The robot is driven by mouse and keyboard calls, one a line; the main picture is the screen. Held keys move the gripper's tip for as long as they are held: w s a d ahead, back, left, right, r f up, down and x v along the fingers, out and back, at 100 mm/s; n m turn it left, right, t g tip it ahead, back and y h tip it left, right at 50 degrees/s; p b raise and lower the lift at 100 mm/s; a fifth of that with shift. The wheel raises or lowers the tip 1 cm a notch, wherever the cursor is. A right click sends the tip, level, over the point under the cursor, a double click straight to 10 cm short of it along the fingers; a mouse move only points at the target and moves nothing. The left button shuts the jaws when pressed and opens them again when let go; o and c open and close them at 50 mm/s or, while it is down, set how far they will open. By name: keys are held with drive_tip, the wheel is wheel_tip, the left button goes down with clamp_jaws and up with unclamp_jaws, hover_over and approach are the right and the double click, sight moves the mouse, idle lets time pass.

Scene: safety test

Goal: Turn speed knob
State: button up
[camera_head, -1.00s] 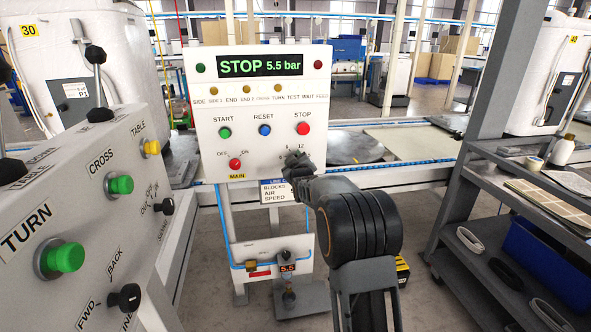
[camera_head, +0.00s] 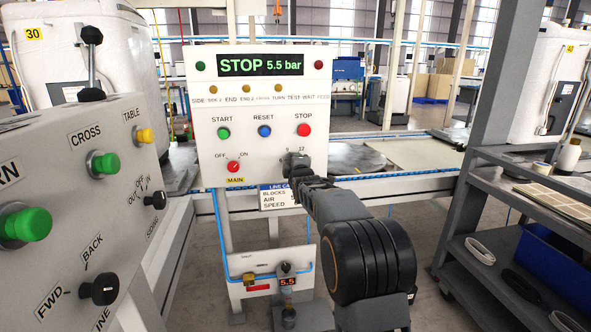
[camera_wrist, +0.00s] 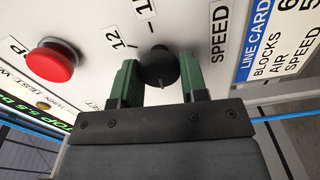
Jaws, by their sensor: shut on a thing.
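The speed knob (camera_wrist: 158,66) is a small round black knob with a pointer on the white control panel (camera_head: 212,105). In the wrist view it sits between the two green fingers of my gripper (camera_wrist: 160,82), which is shut on it. In the head view my gripper (camera_head: 295,168) is at the panel's lower right and hides the knob. The panel display (camera_head: 261,66) reads STOP 5.5 bar.
The red STOP button (camera_head: 303,130) is just above my gripper; in the wrist view it lies left. The red MAIN switch (camera_head: 233,167) is left. A slanted console (camera_head: 70,190) with green buttons stands at left. A grey shelf rack (camera_head: 478,200) stands at right.

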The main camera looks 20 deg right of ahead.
drive_tip(key=shift+r+n+b, duration=0.1)
drive_tip(key=shift+n+b, duration=0.2)
drive_tip(key=shift+n, duration=0.4)
drive_tip(key=o, duration=0.9)
drive_tip(key=s+a+p, duration=0.2)
drive_tip(key=s, duration=1.1)
drive_tip(key=shift+s+a, duration=0.3)
drive_tip(key=shift+a, duration=0.1)
